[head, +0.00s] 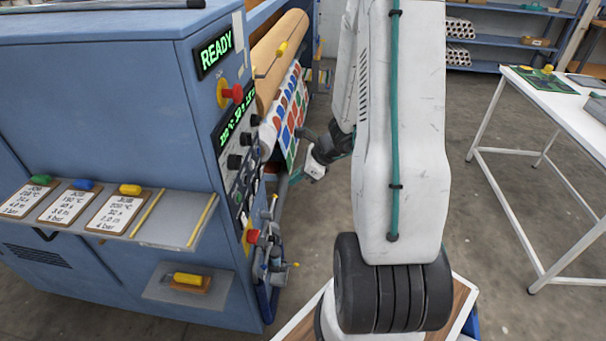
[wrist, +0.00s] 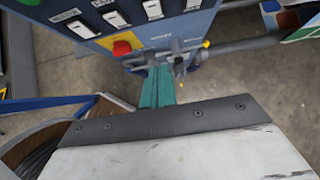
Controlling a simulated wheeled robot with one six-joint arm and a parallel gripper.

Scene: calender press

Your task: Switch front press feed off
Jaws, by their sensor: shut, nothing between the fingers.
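The blue press (head: 110,70) stands at left in the head view, with its control panel (head: 236,160) on the narrow end face. In the wrist view, a row of black-framed switches with white parts (wrist: 116,19) crosses the upper left. Their labels are too small to read, so I cannot tell which is the front press feed or how it is set. My gripper (wrist: 158,85) shows teal fingers, shut and empty, below the panel's lower edge and apart from the switches.
A red knob on a yellow plate (wrist: 122,47) sits below the switches, left of my fingers. Pipes and valves (wrist: 176,58) stick out just beyond the fingertips. A printed roll (head: 290,115) is beside the panel. A white table (head: 560,110) stands at right, with open floor between.

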